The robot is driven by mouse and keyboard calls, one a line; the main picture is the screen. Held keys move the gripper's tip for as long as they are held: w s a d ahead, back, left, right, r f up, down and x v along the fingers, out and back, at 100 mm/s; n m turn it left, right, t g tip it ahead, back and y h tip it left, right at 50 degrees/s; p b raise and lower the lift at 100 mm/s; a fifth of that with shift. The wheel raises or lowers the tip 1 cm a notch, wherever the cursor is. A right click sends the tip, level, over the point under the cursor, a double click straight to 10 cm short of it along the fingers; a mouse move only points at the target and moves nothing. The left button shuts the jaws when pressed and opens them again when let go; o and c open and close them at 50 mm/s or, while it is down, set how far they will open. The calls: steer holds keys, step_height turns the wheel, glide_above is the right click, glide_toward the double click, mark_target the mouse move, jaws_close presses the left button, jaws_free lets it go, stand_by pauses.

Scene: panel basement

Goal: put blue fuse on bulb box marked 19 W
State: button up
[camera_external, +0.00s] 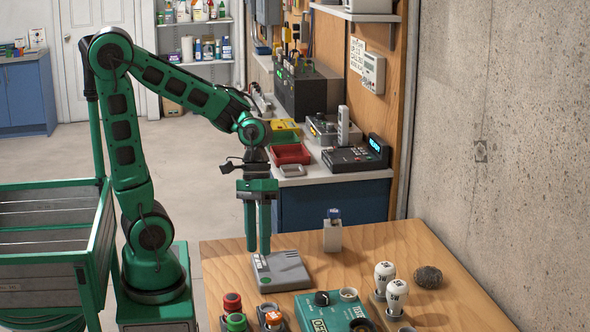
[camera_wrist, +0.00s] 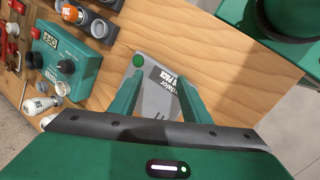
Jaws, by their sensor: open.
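My gripper (camera_external: 264,250) is open and empty, pointing down over a flat grey case (camera_external: 290,273) with a green dot. In the wrist view its fingers (camera_wrist: 160,82) lie over the same case (camera_wrist: 160,99), which has printed lettering. A small blue-topped piece (camera_external: 334,214), possibly the blue fuse, stands upright on or in a pale block (camera_external: 332,238), right of my gripper and apart from it. Two white bulb-shaped pieces with dark markings, one behind (camera_external: 384,272) and one in front (camera_external: 396,293), stand further right. I cannot read 19 W anywhere.
A green box with a knob (camera_external: 335,310) sits at the table's front. A dark stone (camera_external: 428,277) lies at the right. The wooden table (camera_external: 380,240) is bare behind the bulbs.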

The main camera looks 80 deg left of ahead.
steer(key=s+m, duration=0.1)
steer(key=s+m+y, duration=0.1)
steer(key=s+m, duration=0.1)
steer(key=s+m+y, duration=0.1)
steer(key=s, duration=0.1)
steer(key=shift+s+d+f+m, duration=0.15)
steer(key=shift+s+d+m, duration=0.05)
steer(key=shift+d+m, duration=0.1)
steer(key=s+m+y, duration=0.1)
steer(key=s+m, duration=0.1)
steer(key=s+a+m, duration=0.1)
steer(key=s+m, duration=0.1)
steer(key=s+a+m+y, duration=0.1)
steer(key=shift+s+a+m+t+y, duration=0.15)
steer(key=shift+s+m+t+y, duration=0.15)
steer(key=shift+s+m, duration=0.1)
